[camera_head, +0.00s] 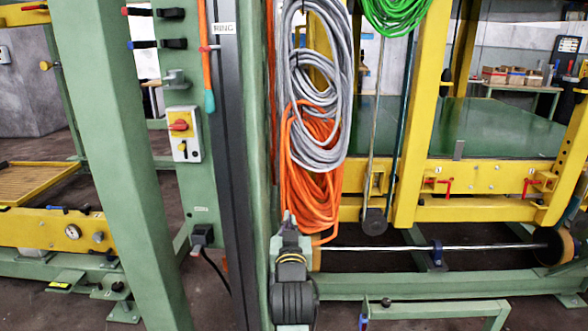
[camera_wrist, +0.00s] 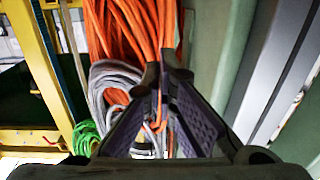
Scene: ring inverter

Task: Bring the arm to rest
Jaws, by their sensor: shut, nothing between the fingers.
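My gripper (camera_wrist: 163,76) shows in the wrist view with its two dark fingers leaning in to each other, shut with nothing between them. In the head view my gripper (camera_head: 288,217) appears at the lower middle, pointing up, with my dark wrist below it. It is just in front of the lower end of the hanging orange cable coil (camera_head: 314,165). The orange cable (camera_wrist: 125,30) also fills the upper middle of the wrist view behind the fingers. I cannot tell whether the fingers touch it.
A grey cable coil (camera_head: 318,85) and a green one (camera_head: 395,12) hang nearby. Left stand a green column (camera_head: 115,130) and a switch box (camera_head: 183,134). Right is a yellow frame (camera_head: 422,120) with a low green rail (camera_head: 440,312) in front. Dark floor shows between.

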